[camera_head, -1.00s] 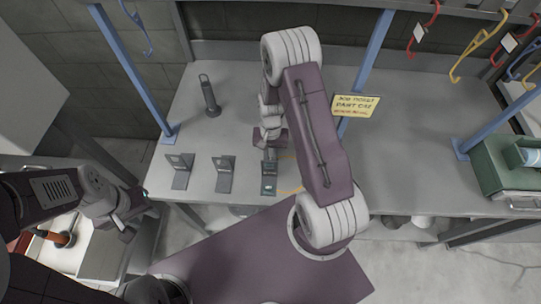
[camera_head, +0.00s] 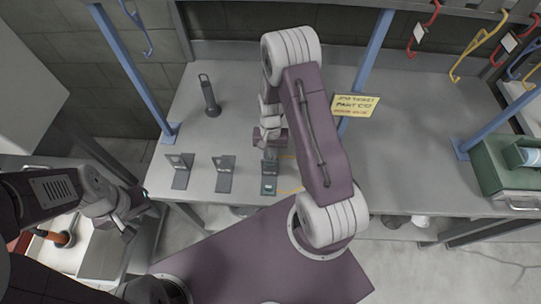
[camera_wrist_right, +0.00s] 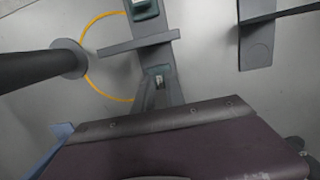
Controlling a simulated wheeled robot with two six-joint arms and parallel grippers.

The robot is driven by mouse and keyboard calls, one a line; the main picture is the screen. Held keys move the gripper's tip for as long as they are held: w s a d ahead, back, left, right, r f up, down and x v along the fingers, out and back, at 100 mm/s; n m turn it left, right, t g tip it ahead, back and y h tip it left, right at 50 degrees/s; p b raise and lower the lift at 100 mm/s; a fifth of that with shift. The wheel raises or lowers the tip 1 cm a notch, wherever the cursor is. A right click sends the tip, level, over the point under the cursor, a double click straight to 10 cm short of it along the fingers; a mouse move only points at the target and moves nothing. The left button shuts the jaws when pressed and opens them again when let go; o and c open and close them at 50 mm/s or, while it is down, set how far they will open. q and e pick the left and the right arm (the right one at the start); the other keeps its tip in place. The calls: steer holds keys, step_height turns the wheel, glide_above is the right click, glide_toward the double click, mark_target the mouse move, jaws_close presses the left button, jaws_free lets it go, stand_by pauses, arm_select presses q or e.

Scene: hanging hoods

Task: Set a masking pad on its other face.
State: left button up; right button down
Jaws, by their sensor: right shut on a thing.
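Three dark grey L-shaped pieces stand in a row near the table's front edge: a left one (camera_head: 180,172), a middle one (camera_head: 224,175) and a right one, which I take as the masking pad (camera_head: 269,187). It has a small pale teal spot and also shows in the right wrist view (camera_wrist_right: 138,44). My right gripper (camera_head: 270,152) is at this pad, shut on it as far as I can see; its fingertips are partly hidden by my arm. My left gripper (camera_head: 133,212) is off the table's left front corner, its jaws too small to read.
A dark upright tool (camera_head: 209,97) stands at the back left. A yellow sign (camera_head: 355,105) and a green box (camera_head: 505,165) are right. The table's right middle is clear.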

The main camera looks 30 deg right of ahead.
steer(key=shift+f, duration=0.15)
steer(key=c, duration=1.3)
jaws_free()
step_height(320, 180, up, 9)
steer(key=shift+w+d+b, duration=0.25)
steer(key=shift+w+b, duration=0.2)
